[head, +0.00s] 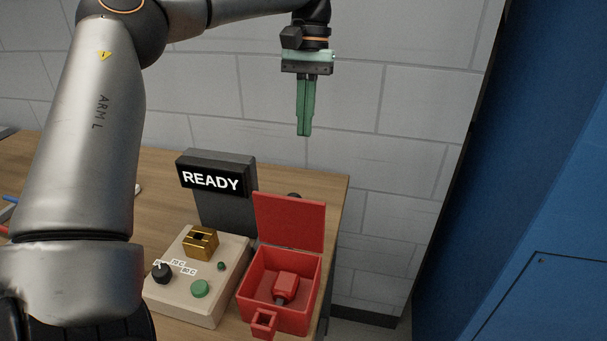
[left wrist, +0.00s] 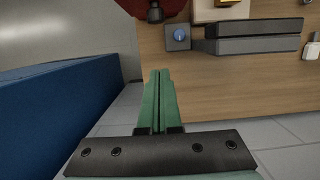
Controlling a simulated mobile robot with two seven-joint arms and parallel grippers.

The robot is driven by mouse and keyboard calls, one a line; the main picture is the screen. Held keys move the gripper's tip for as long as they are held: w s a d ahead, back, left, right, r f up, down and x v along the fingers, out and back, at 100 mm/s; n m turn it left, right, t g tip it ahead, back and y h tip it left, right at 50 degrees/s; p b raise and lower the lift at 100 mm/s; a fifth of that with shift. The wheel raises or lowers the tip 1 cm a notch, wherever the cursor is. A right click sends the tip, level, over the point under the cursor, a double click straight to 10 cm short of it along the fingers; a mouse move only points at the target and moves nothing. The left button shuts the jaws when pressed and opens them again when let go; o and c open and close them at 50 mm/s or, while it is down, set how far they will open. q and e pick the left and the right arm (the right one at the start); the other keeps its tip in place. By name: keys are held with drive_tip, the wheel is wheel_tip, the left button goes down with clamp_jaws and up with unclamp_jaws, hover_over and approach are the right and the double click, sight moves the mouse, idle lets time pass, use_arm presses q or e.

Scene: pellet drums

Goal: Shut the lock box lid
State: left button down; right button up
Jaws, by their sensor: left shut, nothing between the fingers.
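The red lock box (head: 252,292) sits at the right end of the wooden table in the head view. Its lid (head: 290,221) stands open, raised upright at the back. A red object (head: 286,288) lies inside, and a small red square loop (head: 263,323) sticks out at the front. My left gripper (head: 304,134) points down, above and behind the lid, in front of the wall. Its green fingers are together and empty, apart from the box. They also show in the left wrist view (left wrist: 159,72). My right gripper is not in view.
Left of the box stands a beige control panel (head: 181,303) with a brass block (head: 200,243), a green button (head: 200,288) and a black knob (head: 162,273). Behind it is a READY display (head: 212,181). A blue surface (head: 540,200) stands at right.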

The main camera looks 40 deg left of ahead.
sight(292, 217)
use_arm(q)
drive_tip(key=s+d+f, duration=0.2)
drive_tip(key=s+f, duration=0.3)
drive_tip(key=f, duration=0.3)
drive_tip(key=shift+d+f, duration=0.3)
drive_tip(key=shift+d, duration=0.1)
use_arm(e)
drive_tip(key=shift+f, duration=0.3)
use_arm(q)
drive_tip(key=shift+s, duration=0.1)
drive_tip(key=shift+s+d+r+t+b, duration=0.1)
drive_tip(key=shift+s+t+b, duration=0.15)
drive_tip(key=shift+t+b, duration=0.15)
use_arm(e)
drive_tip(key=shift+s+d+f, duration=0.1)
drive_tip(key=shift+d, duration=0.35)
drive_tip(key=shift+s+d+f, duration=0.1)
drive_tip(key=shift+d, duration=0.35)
